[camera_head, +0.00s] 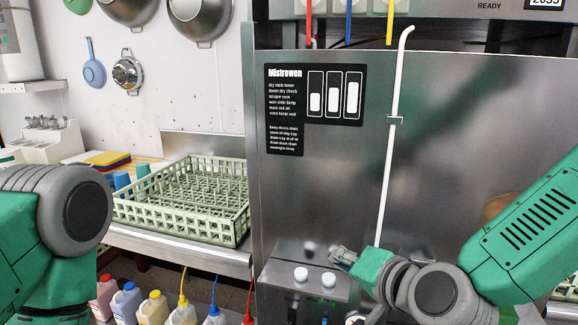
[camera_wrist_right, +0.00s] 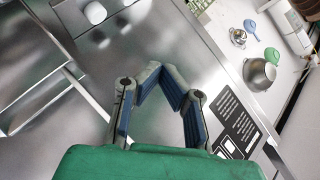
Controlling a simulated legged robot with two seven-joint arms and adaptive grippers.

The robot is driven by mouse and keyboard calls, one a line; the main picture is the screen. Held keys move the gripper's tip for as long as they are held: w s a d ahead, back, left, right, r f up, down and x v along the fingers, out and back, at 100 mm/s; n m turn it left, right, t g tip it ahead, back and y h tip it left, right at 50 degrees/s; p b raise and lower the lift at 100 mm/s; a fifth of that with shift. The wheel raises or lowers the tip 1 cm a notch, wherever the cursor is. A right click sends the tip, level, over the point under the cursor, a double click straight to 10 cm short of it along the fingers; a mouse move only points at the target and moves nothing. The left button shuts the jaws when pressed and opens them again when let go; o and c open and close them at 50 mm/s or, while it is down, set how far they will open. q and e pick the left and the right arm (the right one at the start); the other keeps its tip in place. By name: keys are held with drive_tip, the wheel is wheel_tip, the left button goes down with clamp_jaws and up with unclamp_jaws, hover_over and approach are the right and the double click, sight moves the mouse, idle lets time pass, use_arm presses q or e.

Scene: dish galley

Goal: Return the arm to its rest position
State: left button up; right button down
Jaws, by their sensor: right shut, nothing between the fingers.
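My right arm comes in from the right in the head view, bent in front of the steel dishwasher (camera_head: 440,150). My right gripper (camera_head: 342,256) is beside the steel box with white knobs at the machine's lower front. In the right wrist view the gripper's (camera_wrist_right: 163,76) blue-padded fingers bend inward and their tips come together, with nothing between them. Only the upper part of my left arm shows at the left edge of the head view; its gripper is out of the frame.
A green dish rack (camera_head: 240,222) stands on the steel counter (camera_head: 150,240) left of the machine. A white pipe (camera_head: 386,180) runs down the machine front. Several coloured-cap bottles (camera_head: 154,308) stand below the counter. Colanders (camera_head: 201,18) hang on the wall.

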drive_tip(key=s+d+f+n+g+h+b, duration=0.15)
drive_tip(key=s+f, duration=0.25)
drive_tip(key=f, duration=0.4)
drive_tip(key=s+d+f+n+g, duration=0.1)
drive_tip(key=s+d+f+g, duration=0.2)
drive_tip(key=f, duration=0.5)
drive_tip(key=s+d+f+n+g+h+b, duration=0.1)
drive_tip(key=s+d+f, duration=0.1)
drive_tip(key=s+f, duration=0.45)
use_arm(q)
drive_tip(key=f+b, duration=0.1)
drive_tip(key=f, duration=0.1)
drive_tip(key=f+b, duration=0.1)
drive_tip(key=f, duration=0.2)
drive_tip(key=shift+s+a+f+b, duration=0.1)
drive_tip(key=shift+a+f+b, duration=0.1)
drive_tip(key=shift+f+b, duration=0.1)
use_arm(e)
drive_tip(key=s+d+f+n+g+h, duration=0.1)
drive_tip(key=s+d+f+g+h, duration=0.1)
drive_tip(key=s+d+f, duration=0.4)
drive_tip(key=s+d+f+n+g+h, duration=0.2)
drive_tip(key=s+d+f+g, duration=0.2)
drive_tip(key=s, duration=0.7)
wheel_tip(320, 180, down, 5)
drive_tip(key=shift+d+r, duration=0.1)
drive_tip(key=shift+d, duration=1.05)
